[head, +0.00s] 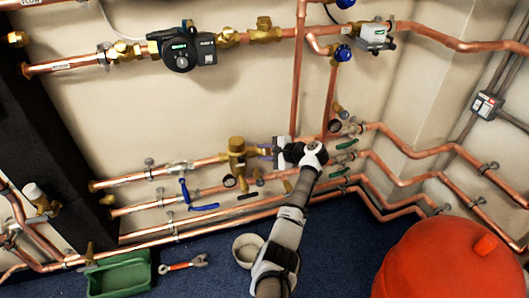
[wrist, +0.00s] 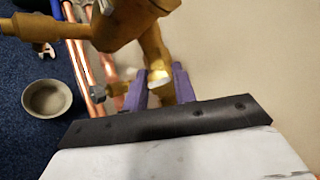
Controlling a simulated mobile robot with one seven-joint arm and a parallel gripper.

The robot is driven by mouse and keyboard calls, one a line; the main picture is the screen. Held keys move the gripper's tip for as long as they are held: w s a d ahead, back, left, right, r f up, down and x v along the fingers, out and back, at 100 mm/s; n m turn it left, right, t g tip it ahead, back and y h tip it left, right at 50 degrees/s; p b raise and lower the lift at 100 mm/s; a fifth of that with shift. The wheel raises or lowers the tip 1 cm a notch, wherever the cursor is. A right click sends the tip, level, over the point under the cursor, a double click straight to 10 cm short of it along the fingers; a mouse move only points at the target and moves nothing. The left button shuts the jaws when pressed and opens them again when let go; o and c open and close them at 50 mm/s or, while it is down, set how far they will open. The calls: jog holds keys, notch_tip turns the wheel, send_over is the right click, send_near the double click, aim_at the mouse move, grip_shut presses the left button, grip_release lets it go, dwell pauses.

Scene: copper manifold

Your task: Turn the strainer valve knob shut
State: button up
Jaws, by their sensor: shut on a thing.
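The brass strainer valve (head: 237,155) sits on the upper of the lower copper pipes, left of my gripper in the head view. Its brass body (wrist: 125,22) fills the top of the wrist view. My gripper (head: 263,152) reaches it from the right. In the wrist view my gripper's purple fingers (wrist: 158,77) are shut on a brass piece, one finger on each side, which I take to be the strainer valve knob (wrist: 159,91). The piece has a bright, pale spot at its end. In the head view the fingers hide most of it.
Blue-handled valves (head: 185,191) and green handles (head: 346,144) crowd the lower pipes. A pump (head: 182,52) is on the upper pipe. A grey bowl (wrist: 47,98), a green tray (head: 122,277), a wrench (head: 183,265) and a red vessel (head: 445,265) stand below.

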jog(key=o, duration=1)
jog(key=v, duration=1.3)
jog(key=shift+s+d+p, duration=0.25)
jog(key=shift+d+p, duration=0.05)
